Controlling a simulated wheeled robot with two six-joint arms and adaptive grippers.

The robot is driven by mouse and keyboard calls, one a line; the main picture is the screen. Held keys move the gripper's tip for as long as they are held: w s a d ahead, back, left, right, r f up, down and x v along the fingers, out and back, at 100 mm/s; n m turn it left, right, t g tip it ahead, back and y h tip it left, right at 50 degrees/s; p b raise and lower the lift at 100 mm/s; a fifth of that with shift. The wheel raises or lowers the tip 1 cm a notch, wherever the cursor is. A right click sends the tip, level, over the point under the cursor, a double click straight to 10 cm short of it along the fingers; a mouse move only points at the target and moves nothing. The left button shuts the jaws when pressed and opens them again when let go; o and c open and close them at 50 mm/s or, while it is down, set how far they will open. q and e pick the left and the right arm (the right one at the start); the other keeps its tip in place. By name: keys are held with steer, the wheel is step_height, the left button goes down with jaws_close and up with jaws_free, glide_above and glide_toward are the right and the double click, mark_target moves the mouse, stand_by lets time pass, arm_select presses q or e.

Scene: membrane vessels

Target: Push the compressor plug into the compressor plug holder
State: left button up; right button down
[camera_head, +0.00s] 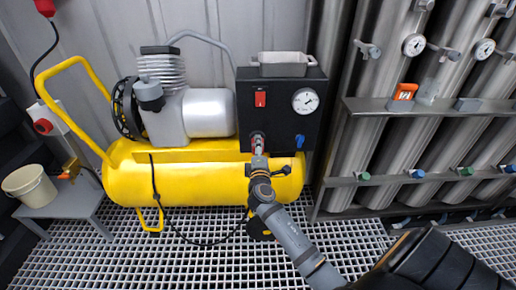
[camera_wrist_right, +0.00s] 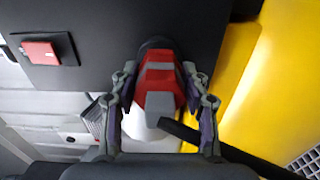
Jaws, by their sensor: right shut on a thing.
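The compressor plug (camera_wrist_right: 160,80), red and grey, is between the two fingers of my right gripper (camera_wrist_right: 160,98) in the right wrist view. The gripper is shut on it. A black cable leaves its rear. The plug's front end is up against a dark round socket (camera_wrist_right: 157,43) on the black panel, which looks like the plug holder. The plug hides most of it, so I cannot tell how deep the plug sits. In the head view my right gripper (camera_head: 259,160) is at the lower left of the black panel (camera_head: 290,125). My left gripper is not in view.
The yellow compressor (camera_head: 190,178) stands behind my right arm. The panel has a red switch (camera_head: 260,97), a gauge (camera_head: 306,101) and a blue knob (camera_head: 300,140). Shelving with cylinders (camera_head: 385,130) is to the right. A bucket (camera_head: 29,186) stands at left.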

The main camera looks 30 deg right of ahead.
steer(key=shift+w+d, duration=0.3)
steer(key=shift+w, duration=0.2)
steer(key=c, duration=0.6)
jaws_free()
steer(key=v, duration=1.2)
steer(key=shift+d, duration=0.1)
